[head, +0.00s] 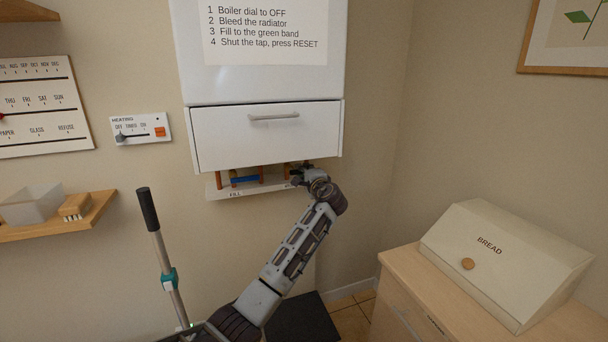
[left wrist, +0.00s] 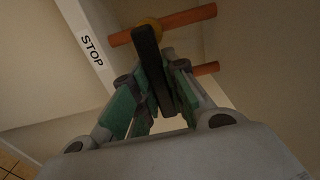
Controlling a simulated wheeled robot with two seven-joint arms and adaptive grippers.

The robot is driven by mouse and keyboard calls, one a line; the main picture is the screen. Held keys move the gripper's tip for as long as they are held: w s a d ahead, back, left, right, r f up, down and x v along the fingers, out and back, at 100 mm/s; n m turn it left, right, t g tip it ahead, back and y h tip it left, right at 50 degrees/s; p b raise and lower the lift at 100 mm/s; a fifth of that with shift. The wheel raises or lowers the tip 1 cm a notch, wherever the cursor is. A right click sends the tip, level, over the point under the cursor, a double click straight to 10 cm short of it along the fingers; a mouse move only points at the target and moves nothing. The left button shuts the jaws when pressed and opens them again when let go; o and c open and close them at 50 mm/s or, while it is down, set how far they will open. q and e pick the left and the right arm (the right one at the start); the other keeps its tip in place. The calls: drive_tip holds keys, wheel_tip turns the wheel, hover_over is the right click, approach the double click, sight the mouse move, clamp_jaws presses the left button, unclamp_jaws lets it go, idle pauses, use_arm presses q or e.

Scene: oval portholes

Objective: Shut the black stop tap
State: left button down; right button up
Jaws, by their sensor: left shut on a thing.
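The black stop tap (left wrist: 147,62) shows in the left wrist view as a black lever in front of a brass fitting on a copper pipe (left wrist: 185,20). In this view the lever lies across the pipe's line. My left gripper (left wrist: 152,100), with green finger pads, is shut on the lever. In the head view my left gripper (head: 304,172) is under the right end of the boiler, at the pipes, and hides most of the black tap. The STOP label (left wrist: 92,50) is beside it. My right gripper is not in view.
A blue lever (head: 244,180) sits left of my gripper above the FILL label (head: 235,194). The white boiler drawer front (head: 265,135) hangs close above. A wooden shelf (head: 60,225) is at left. A bread bin (head: 500,255) stands on a cabinet at right.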

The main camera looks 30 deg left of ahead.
use_arm(q)
drive_tip(key=c, duration=1.4)
unclamp_jaws()
drive_tip(key=shift+v, duration=6)
